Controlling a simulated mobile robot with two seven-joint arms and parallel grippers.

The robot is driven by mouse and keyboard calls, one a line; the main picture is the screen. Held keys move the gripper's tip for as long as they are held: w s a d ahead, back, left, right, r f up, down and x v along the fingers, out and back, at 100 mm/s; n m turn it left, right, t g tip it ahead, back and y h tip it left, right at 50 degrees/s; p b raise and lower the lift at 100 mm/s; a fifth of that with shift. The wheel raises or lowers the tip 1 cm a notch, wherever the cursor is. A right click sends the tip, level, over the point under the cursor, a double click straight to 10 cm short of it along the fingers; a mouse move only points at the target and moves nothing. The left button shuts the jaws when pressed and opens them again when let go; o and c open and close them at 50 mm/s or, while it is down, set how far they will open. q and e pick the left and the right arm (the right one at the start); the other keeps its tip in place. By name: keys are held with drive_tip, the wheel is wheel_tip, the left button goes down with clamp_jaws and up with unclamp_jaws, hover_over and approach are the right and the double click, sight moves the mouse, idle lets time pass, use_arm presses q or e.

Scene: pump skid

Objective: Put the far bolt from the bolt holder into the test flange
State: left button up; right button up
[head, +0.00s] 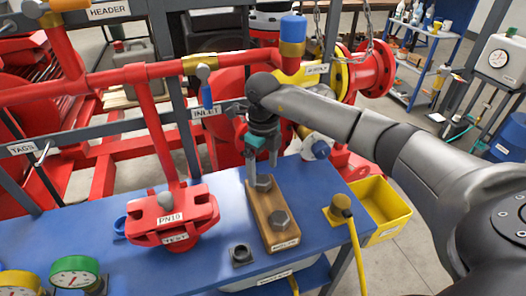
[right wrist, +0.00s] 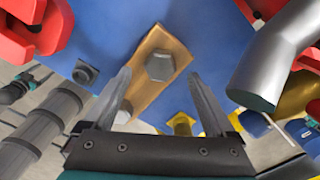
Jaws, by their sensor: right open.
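The wooden bolt holder (head: 262,210) lies on the blue table. The far bolt (head: 263,182) stands upright in its far end, the near bolt (head: 280,219) in its near end. My right gripper (head: 257,168) is over the far end, pointing down. In the right wrist view its fingers (right wrist: 162,98) are spread with nothing between them. The hex head ahead of them looks like the far bolt (right wrist: 160,66); the other bolt is partly hidden by a finger. The red test flange (head: 173,215) is on the table to the left. My left gripper is out of view.
A dark square piece (head: 241,254) sits left of the holder's near end. A yellow cable plug (head: 341,205) and yellow bin (head: 382,203) are to the right. Red pipework (head: 150,75) stands behind the table. Gauges (head: 75,270) are at front left.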

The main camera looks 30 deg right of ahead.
drive_tip(key=shift+f, duration=1.5)
clamp_jaws()
drive_tip(key=c, duration=0.7)
unclamp_jaws()
clamp_jaws()
drive_tip(key=shift+r, duration=0.1)
drive_tip(key=shift+r, duration=0.15)
drive_tip(key=shift+r+p, duration=2.7)
drive_tip(key=shift+r, duration=0.65)
